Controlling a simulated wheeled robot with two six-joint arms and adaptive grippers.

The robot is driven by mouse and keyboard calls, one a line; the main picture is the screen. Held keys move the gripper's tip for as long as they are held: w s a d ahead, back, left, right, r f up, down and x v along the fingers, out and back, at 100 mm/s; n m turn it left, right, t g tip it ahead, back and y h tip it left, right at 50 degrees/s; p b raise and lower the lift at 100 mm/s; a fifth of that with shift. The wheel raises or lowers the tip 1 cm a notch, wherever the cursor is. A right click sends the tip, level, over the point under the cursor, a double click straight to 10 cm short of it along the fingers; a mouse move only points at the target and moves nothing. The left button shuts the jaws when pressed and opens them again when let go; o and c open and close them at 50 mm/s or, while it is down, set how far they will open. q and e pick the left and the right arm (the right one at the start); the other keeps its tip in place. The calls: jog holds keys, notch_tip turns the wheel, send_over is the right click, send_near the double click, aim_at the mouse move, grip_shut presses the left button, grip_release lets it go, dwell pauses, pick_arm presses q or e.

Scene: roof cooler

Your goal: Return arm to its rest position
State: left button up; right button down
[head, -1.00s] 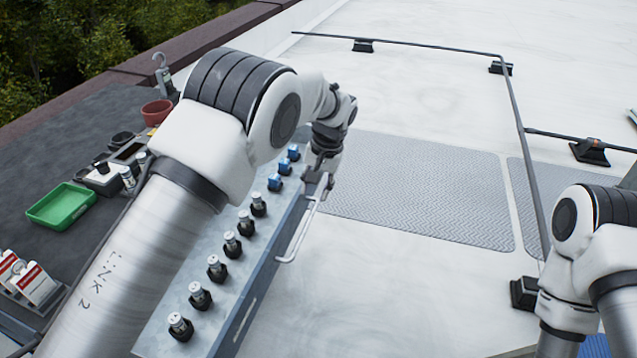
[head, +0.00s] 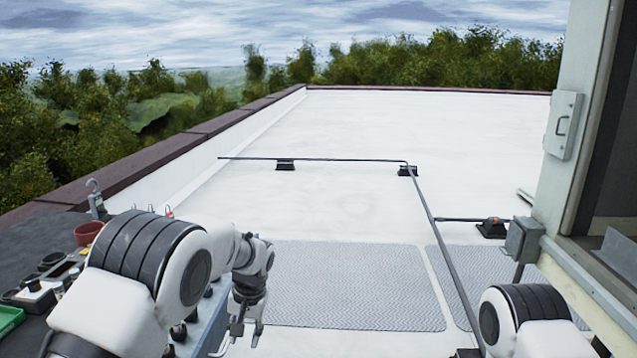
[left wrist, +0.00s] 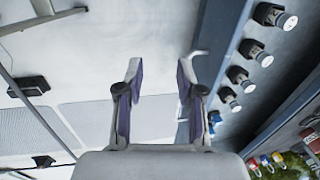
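My left arm comes in from the lower left of the head view. Its gripper (head: 246,335) hangs pointing down beside the grey-blue long housing (head: 205,325), over the white roof. In the left wrist view the left gripper (left wrist: 158,75) is open, its two dark-padded fingers apart with nothing between them. A pale bar handle (left wrist: 200,53) on the housing shows just right of the fingers; whether they touch it I cannot tell. My right arm shows only as a white elbow at the lower right of the head view; its gripper is outside the picture.
Several dark fittings with silver ends (left wrist: 240,77) line the housing. A dark bench top (head: 40,240) at the left carries a red bowl (head: 88,233) and a green tray (head: 10,320). A conduit (head: 440,240) on black feet crosses the roof. A cabinet (head: 590,200) stands right.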

pick_arm(q)
jog(key=s+a+f+h, duration=0.1)
jog(key=s+a+f, duration=0.2)
jog(key=s+f, duration=0.55)
jog(key=s+a+f, duration=0.3)
jog(key=s+f, duration=0.3)
jog(key=f, duration=0.5)
jog(key=s+a+f, duration=0.1)
jog(key=s, duration=1.1)
jog(key=s+a+f+n+h, duration=0.1)
jog(key=s+a+f, duration=0.1)
jog(key=s, duration=1)
jog(key=shift+s+a+f, duration=0.25)
jog(key=shift+a, duration=0.05)
pick_arm(e)
jog(key=shift+w+a+f, duration=0.1)
jog(key=shift+w+f, duration=0.05)
jog(key=shift+w, duration=0.2)
pick_arm(q)
jog(key=shift+a, duration=0.1)
pick_arm(e)
jog(key=shift+a, duration=0.1)
